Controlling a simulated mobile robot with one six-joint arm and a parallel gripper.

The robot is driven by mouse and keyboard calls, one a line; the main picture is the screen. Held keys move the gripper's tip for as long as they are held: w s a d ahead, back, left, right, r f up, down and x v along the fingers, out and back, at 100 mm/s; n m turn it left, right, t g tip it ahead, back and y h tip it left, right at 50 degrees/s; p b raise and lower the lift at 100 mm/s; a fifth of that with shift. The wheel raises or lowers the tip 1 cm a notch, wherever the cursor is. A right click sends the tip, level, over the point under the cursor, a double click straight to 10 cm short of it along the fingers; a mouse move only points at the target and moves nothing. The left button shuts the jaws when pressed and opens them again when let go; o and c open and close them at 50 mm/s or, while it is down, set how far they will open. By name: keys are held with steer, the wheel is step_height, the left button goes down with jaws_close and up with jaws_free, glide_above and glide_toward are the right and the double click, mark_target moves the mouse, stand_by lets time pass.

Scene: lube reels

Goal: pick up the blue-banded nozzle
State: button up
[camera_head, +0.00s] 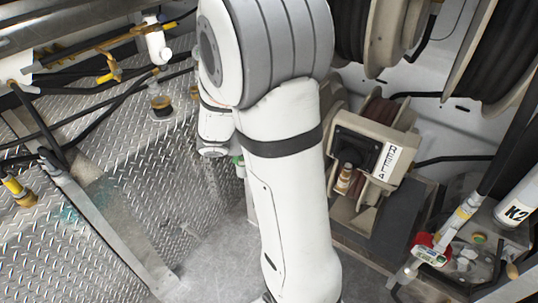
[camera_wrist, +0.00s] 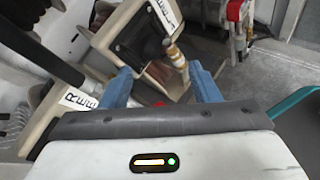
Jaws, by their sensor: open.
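I cannot make out a blue band on any nozzle in either view. My gripper (camera_wrist: 160,70) shows in the wrist view, with its two blue fingers apart and nothing held between them. In the head view my white arm hides it. Beyond the fingers in the wrist view is a beige reel with a black centre plate (camera_wrist: 137,37) and a brass-and-white fitting (camera_wrist: 176,56) on its front. The same reel (camera_head: 362,150) and fitting (camera_head: 345,180) show right of my arm in the head view.
Larger hose reels (camera_head: 400,30) hang at the upper right. Yellow-banded nozzles, one at the left edge (camera_head: 18,190), and black hoses lie by the diamond-plate steel (camera_head: 120,150). A handle with a red part (camera_head: 428,245) and a K2 cylinder (camera_head: 517,208) are at the right.

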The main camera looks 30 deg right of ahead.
steer(key=w+d+f+n+t+h+b, duration=0.3)
steer(key=w+d+f+n+t+h, duration=0.15)
steer(key=w+f+n, duration=0.55)
steer(key=w+d+m+p, duration=0.1)
steer(key=w+d, duration=0.1)
steer(key=d, duration=0.5)
steer(key=shift+r+t+h, duration=0.35)
steer(key=shift+c, duration=0.3)
jaws_close()
steer(key=shift+r, duration=0.1)
